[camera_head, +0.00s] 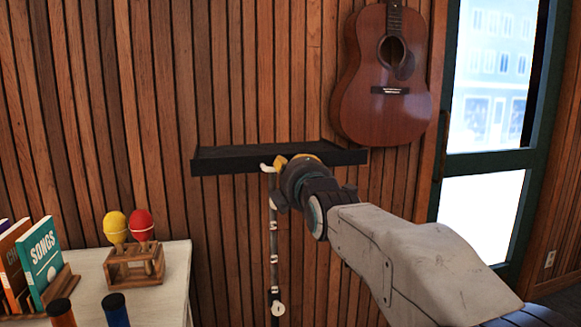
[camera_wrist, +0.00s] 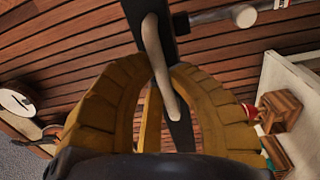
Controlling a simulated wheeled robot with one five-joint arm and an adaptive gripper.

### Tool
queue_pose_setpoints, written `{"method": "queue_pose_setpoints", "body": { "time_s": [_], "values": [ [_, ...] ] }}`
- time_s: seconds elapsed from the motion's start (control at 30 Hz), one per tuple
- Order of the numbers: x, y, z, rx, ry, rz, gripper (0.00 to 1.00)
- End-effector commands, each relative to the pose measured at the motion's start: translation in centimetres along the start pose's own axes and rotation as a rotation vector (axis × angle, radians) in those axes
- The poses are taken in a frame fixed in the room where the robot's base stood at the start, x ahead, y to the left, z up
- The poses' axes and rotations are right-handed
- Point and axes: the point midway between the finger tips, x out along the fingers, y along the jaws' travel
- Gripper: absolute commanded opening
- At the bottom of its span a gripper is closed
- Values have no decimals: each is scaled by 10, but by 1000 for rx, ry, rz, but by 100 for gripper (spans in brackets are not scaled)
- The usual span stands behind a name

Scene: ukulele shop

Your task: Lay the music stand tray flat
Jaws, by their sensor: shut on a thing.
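The music stand tray (camera_head: 225,160) is a black shelf on a thin pole (camera_head: 274,240), in front of the slatted wall. It looks close to level, with its top showing as a thin strip behind the front edge. A cream handle (camera_head: 267,168) sticks out at its front; in the wrist view the handle (camera_wrist: 158,60) runs along the black tray (camera_wrist: 133,12). My gripper (camera_head: 281,162) is at the front edge, its yellow fingers (camera_wrist: 160,85) closed around the handle. My gripper and arm hide part of the tray's front.
A brown guitar (camera_head: 375,105) hangs on the wall above the tray's right end. A pale table (camera_head: 175,280) at lower left holds books (camera_head: 42,262) and a wooden block (camera_head: 134,264) with yellow and red maracas. A glass door (camera_head: 490,130) stands at right.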

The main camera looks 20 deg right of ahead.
Motion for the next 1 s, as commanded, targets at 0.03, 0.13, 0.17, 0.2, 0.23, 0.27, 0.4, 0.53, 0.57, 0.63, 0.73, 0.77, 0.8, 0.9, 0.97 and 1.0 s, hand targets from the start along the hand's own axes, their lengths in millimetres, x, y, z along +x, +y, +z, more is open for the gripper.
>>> {"method": "queue_pose_setpoints", "body": {
  "time_s": [0.03, 0.13, 0.17, 0.2, 0.23, 0.27, 0.4, 0.53, 0.57, 0.63, 0.73, 0.77, 0.8, 0.9, 0.97, 1.0],
  "values": [
    [-1, 7, 0, 0, 0, 18, 0],
    [-1, 8, 0, 0, 0, 20, 0],
    [-1, 8, 0, 0, 0, 20, 0],
    [-1, 8, 0, 0, 0, 21, 18],
    [-1, 8, 0, 0, 0, 20, 20],
    [-1, 8, 0, 0, 0, 20, 23],
    [-1, 6, 0, 0, 0, 15, 35],
    [-1, 5, 0, 0, 0, 12, 45],
    [0, 5, 0, 0, 0, 12, 45],
    [0, 4, 0, 0, 0, 10, 45],
    [-1, 4, 0, 0, 0, 9, 45],
    [-1, 4, 0, 0, 0, 9, 45],
    [-2, 4, 0, 0, 0, 9, 45],
    [-8, 4, 0, 0, 0, 9, 45],
    [-14, 4, 0, 0, 0, 9, 45],
    [-20, 4, 0, 0, 0, 9, 45]
  ]
}}
